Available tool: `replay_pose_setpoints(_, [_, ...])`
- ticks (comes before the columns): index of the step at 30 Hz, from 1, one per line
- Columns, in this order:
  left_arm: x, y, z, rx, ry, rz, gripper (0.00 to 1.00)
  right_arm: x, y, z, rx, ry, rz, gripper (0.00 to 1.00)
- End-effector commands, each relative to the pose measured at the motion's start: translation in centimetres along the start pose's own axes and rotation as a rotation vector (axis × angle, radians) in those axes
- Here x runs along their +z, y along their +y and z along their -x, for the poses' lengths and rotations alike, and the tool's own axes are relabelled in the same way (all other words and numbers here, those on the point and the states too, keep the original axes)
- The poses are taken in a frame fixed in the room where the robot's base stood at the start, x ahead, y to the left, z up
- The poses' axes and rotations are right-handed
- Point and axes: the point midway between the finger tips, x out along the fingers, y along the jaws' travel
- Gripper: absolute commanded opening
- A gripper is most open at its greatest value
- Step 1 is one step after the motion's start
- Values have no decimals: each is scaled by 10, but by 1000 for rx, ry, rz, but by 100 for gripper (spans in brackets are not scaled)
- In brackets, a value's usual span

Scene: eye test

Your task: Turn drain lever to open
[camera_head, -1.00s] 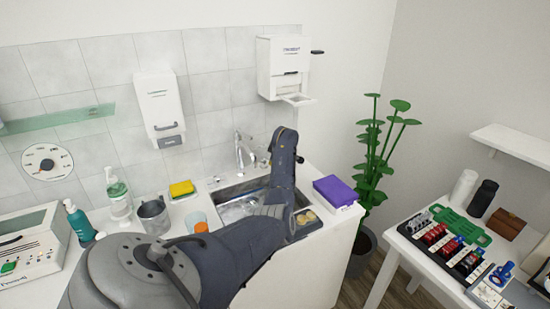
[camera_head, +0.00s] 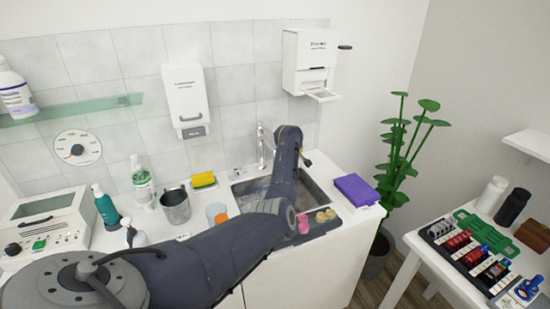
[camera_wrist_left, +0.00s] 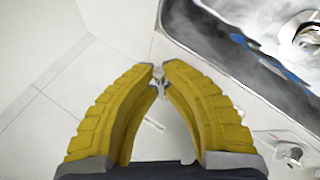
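The metal sink (camera_head: 322,180) is set in the white counter, with a chrome faucet (camera_head: 262,146) behind it. My left arm reaches across the sink and hides much of its basin; it hides the left gripper in the head view. In the left wrist view, the yellow fingers of my left gripper (camera_wrist_left: 160,68) have their tips close together, with a narrow gap. A small metallic piece (camera_wrist_left: 158,88) shows at this gap; I cannot tell whether it is the drain lever or is held. The sink basin (camera_wrist_left: 215,50) lies at upper right. My right gripper is not in view.
A grey cup (camera_head: 175,207), an orange-and-clear cup (camera_head: 217,215) and a yellow sponge (camera_head: 203,180) stand left of the sink. A purple box (camera_head: 356,190) lies right of it. Pink (camera_head: 303,224) and yellow pieces sit at its front right. A plant (camera_head: 395,165) stands beyond the counter.

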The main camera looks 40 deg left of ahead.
Motion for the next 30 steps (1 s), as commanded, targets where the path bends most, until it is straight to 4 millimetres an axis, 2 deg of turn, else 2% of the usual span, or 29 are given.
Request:
replay_pose_setpoints(3, [5, 2, -1, 2, -8, -13, 0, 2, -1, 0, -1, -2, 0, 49])
replay_pose_setpoints(11, [4, 2, 0, 2, -7, -12, 0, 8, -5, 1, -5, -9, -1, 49])
replay_pose_setpoints(12, [4, 2, 0, 2, -7, -12, 13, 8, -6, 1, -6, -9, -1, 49])
replay_pose_setpoints(18, [4, 2, 0, 3, -6, -11, 33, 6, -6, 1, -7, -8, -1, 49])
replay_pose_setpoints(26, [3, 4, 1, 5, -6, -10, 33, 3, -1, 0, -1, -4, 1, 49])
replay_pose_setpoints(30, [0, 11, 10, 7, -5, -10, 33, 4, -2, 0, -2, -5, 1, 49])
